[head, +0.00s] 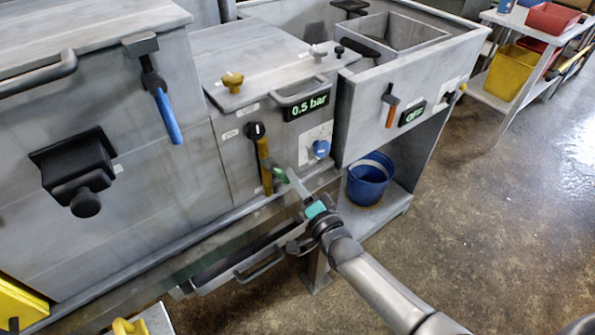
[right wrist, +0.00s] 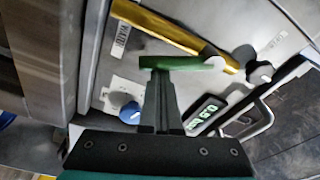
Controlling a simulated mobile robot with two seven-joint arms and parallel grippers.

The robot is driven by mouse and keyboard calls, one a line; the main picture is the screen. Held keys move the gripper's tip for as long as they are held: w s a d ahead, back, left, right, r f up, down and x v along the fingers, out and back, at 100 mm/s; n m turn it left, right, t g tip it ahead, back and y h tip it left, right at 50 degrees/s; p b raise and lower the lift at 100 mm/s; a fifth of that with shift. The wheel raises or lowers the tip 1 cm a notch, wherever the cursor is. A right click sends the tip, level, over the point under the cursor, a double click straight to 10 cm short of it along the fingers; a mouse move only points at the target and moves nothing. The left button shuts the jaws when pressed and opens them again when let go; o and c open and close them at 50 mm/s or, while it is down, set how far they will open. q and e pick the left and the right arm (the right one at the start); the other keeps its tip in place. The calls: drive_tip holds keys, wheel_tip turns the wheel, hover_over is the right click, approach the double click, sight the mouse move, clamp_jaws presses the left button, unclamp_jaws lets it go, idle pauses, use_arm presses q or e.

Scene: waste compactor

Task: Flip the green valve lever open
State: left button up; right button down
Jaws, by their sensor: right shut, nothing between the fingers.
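The green valve lever (head: 279,174) shows as a small green piece low on the grey panel front, beside the yellow handle. In the right wrist view the green lever (right wrist: 185,63) lies roughly crosswise, with a pale rounded end at its right. My right gripper (head: 291,177) is shut and empty, with its tips at the green lever. In the right wrist view the shut fingers (right wrist: 160,75) overlap the lever's lower edge; I cannot tell whether they touch it. The gripper hides part of the lever in the head view. My left gripper is not in view.
A yellow handle (head: 264,165) hangs from a black pivot left of the green lever. A blue knob (head: 321,149) and a display reading 0.5 bar (head: 307,106) sit nearby. A blue-handled lever (head: 167,115) is farther left. A blue bucket (head: 369,178) stands on the lower shelf.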

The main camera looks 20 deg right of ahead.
drive_tip(key=shift+s+a+f+m+g, duration=0.1)
drive_tip(key=shift+s+a+f+m, duration=0.1)
drive_tip(key=shift+a+m, duration=0.4)
drive_tip(key=shift+s+a+f+m+g, duration=0.1)
drive_tip(key=shift+a+f+m, duration=0.1)
drive_tip(key=shift+m, duration=0.75)
drive_tip(key=shift+s+a+f+m+g, duration=0.1)
drive_tip(key=shift+a+f+m, duration=0.2)
drive_tip(key=shift+m, duration=0.45)
drive_tip(key=shift+a+r, duration=0.1)
